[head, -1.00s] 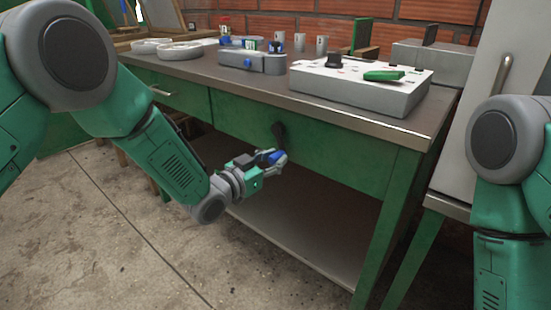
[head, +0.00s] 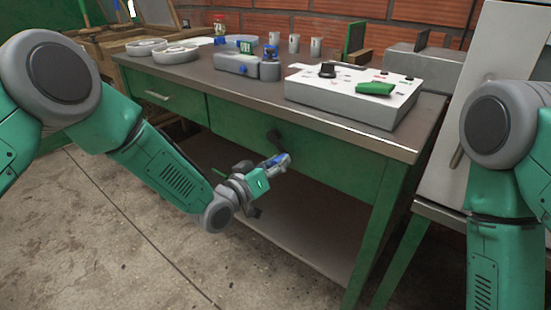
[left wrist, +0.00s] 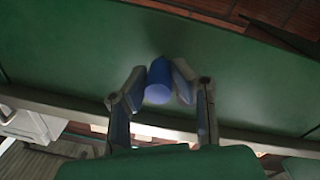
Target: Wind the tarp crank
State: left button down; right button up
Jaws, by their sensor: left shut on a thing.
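The crank is on the green front panel of the workbench. Its dark arm (head: 274,138) slants down toward a blue handle (head: 276,160). My left gripper (head: 279,161) is shut on the blue handle in front of the panel. In the left wrist view the blue handle (left wrist: 159,80) sits between the two fingers, against the green panel. The gripper hides part of the handle and the lower crank arm. My right arm comes in at the right edge of the head view; its gripper is out of view.
The workbench top (head: 225,88) carries a grey control box (head: 355,100), a smaller grey device (head: 248,65), round dishes (head: 175,53) and several cups. A lower shelf (head: 300,230) lies under the bench. The floor (head: 90,240) in front is clear.

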pick_arm(q)
jog(key=shift+w+d+r+n, duration=0.1)
jog(key=shift+r+n, duration=0.4)
jog(key=shift+r, duration=0.05)
jog(key=c, duration=1.3)
grip_release()
jog(key=shift+d+f, duration=0.15)
jog(key=v, duration=1.2)
jog(key=shift+f, duration=0.1)
